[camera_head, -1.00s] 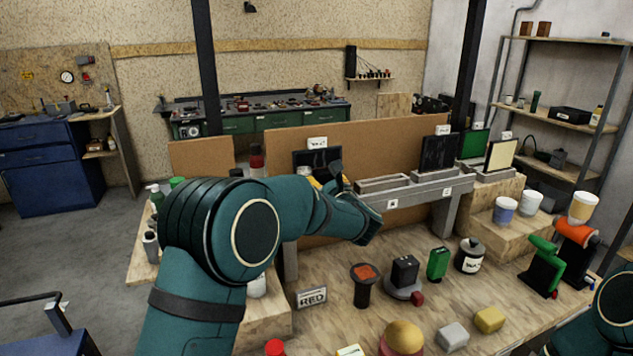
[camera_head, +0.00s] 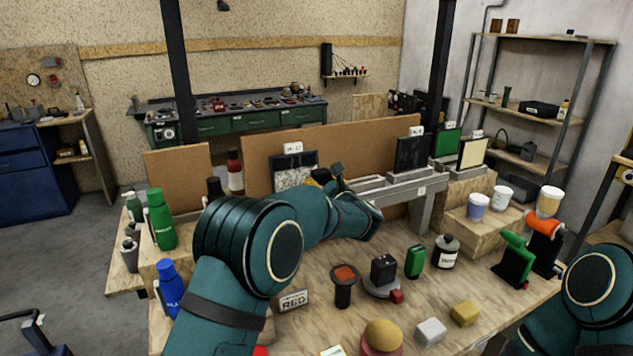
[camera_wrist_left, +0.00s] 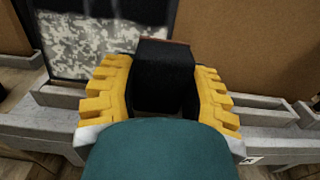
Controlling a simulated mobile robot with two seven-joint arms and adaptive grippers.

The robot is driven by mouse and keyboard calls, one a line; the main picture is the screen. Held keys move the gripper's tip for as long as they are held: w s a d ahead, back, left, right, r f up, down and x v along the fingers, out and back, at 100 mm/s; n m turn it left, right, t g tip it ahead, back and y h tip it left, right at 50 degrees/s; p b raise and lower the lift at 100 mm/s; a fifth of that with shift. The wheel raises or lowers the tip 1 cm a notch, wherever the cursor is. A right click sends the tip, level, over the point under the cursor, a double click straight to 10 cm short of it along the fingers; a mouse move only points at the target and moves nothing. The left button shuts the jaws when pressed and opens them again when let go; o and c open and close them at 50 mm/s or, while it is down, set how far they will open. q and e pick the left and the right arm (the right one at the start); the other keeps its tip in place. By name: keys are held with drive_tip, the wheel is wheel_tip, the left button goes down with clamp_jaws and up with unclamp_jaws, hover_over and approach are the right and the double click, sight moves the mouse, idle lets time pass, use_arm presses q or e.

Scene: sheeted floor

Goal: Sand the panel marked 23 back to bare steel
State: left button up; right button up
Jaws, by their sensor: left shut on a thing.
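The dark panel (camera_head: 283,160) under a small white tag (camera_head: 293,148) stands upright against the brown backboard; the tag's number is too small to read surely. Its lower part shows a speckled grey patch with dark remnants, under a dark top band; the patch also shows in the left wrist view (camera_wrist_left: 95,45). My left gripper (camera_head: 325,178), with yellow fingers, is shut on a black block (camera_wrist_left: 165,85) with a reddish edge. The block is at the panel's lower right; contact is unclear. My right arm shows at lower right, its gripper out of view.
A grey ledge (camera_head: 395,180) runs before the panels. Another black panel (camera_head: 411,153), a green panel (camera_head: 447,142) and a cream panel (camera_head: 472,153) stand to the right. The bench holds a black-and-grey tool (camera_head: 383,270), a black jar (camera_head: 446,250), bottles (camera_head: 160,220) and sponges.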

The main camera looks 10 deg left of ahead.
sight(272, 179)
use_arm(q)
drive_tip(key=shift+w+r+p, duration=0.1)
drive_tip(key=shift+r+p, duration=0.6)
drive_tip(key=shift+r, duration=0.35)
drive_tip(key=shift+s+a+f+b, duration=0.15)
drive_tip(key=shift+s+a+b, duration=0.2)
drive_tip(key=shift+a+b, duration=0.3)
drive_tip(key=shift+s+a+b, duration=0.45)
drive_tip(key=shift+s+a, duration=0.1)
drive_tip(key=shift+a, duration=0.35)
drive_tip(key=shift+s+a+b, duration=0.45)
drive_tip(key=shift+s+a, duration=0.05)
drive_tip(key=shift+a, duration=0.4)
drive_tip(key=shift+s+a+b, duration=0.75)
drive_tip(key=shift+s+a, duration=0.15)
drive_tip(key=shift+a, duration=0.3)
drive_tip(key=shift+s+a+b, duration=0.75)
drive_tip(key=shift+s+a, duration=0.1)
drive_tip(key=shift+a, duration=0.35)
drive_tip(key=shift+s+a, duration=0.25)
